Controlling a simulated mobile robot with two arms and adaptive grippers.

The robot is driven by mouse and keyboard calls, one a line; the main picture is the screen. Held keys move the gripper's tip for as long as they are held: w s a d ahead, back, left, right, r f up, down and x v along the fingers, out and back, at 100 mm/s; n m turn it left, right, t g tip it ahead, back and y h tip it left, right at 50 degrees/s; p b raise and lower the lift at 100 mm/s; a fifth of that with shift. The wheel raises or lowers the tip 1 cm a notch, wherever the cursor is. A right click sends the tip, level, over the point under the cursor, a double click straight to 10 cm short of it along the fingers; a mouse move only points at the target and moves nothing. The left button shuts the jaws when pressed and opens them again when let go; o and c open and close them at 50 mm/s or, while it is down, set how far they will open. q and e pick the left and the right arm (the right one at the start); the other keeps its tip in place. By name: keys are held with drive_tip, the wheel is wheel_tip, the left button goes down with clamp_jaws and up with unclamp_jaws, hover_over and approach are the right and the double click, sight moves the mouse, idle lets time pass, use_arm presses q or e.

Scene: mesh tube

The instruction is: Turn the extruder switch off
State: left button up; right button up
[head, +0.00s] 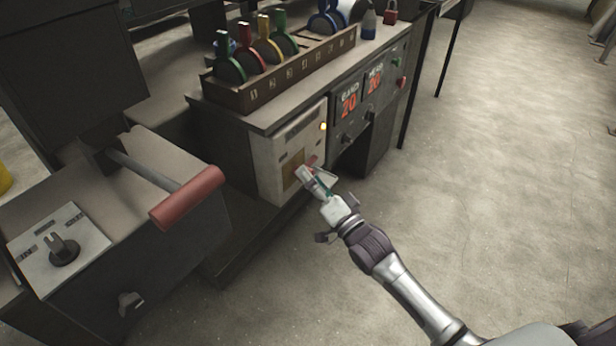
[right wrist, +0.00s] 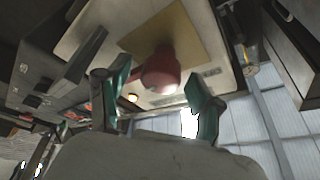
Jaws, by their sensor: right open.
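A beige switch panel (head: 285,150) is set in the front of the cabinet, with a small orange lamp (head: 323,126) lit at its upper right. A red switch handle (right wrist: 160,72) with a rounded end stands out from a tan plate (right wrist: 178,38) on this panel. In the head view only a bit of red shows, the rest hidden by my gripper. My right gripper (head: 316,178) is open in front of the panel's lower part. In the right wrist view its green-padded fingers (right wrist: 160,88) are on either side of the red handle; I cannot tell whether they touch it.
A rack (head: 282,78) of coloured round-based tools stands on the cabinet top. Red number displays (head: 348,104) are right of the panel. A machine with a red-gripped lever (head: 187,198) and a black rotary knob (head: 63,250) is at left.

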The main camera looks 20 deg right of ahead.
drive_tip(key=shift+w+a+r, duration=0.15)
drive_tip(key=shift+w+a, duration=0.1)
drive_tip(key=shift+w, duration=0.3)
drive_tip(key=c, duration=1.1)
drive_tip(key=shift+c, duration=0.2)
